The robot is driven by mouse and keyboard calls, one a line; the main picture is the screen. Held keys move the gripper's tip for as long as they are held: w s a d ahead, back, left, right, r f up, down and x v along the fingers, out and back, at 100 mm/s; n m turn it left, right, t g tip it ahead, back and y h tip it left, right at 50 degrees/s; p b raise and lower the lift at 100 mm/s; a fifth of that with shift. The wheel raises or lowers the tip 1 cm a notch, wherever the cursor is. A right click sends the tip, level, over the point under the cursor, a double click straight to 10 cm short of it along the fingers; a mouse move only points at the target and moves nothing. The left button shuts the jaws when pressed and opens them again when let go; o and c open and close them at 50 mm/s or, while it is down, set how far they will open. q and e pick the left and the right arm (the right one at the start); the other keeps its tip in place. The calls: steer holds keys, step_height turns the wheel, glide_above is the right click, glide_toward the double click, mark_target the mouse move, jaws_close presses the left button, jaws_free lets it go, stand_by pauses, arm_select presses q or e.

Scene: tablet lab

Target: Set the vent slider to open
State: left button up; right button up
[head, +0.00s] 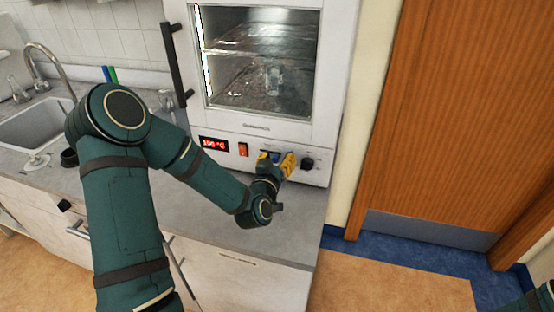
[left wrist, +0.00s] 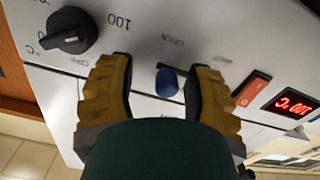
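The vent slider's blue knob (left wrist: 167,83) sits on the white front panel of the oven (head: 256,126), below its window. A small dark label (left wrist: 173,42), apparently reading OPEN, is printed near it, upside down in the left wrist view. My left gripper (head: 276,161) is at the panel, its yellow fingers (left wrist: 161,68) open on either side of the blue knob. The fingers partly hide the slider's track. My right gripper is out of view.
A black dial (head: 308,164) is just right of the gripper. A red switch (head: 243,149) and a red temperature display (head: 214,144) are to the left. The grey counter (head: 300,207) lies below. A sink (head: 38,130) is at far left, a wooden door (head: 470,110) at right.

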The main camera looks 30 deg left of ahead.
mark_target(280, 123)
arm_select(q)
steer(key=shift+a+r, duration=0.1)
steer(key=shift+r, duration=0.05)
step_height(280, 123, up, 10)
steer(key=shift+f, duration=0.15)
stand_by(0.3)
stand_by(0.4)
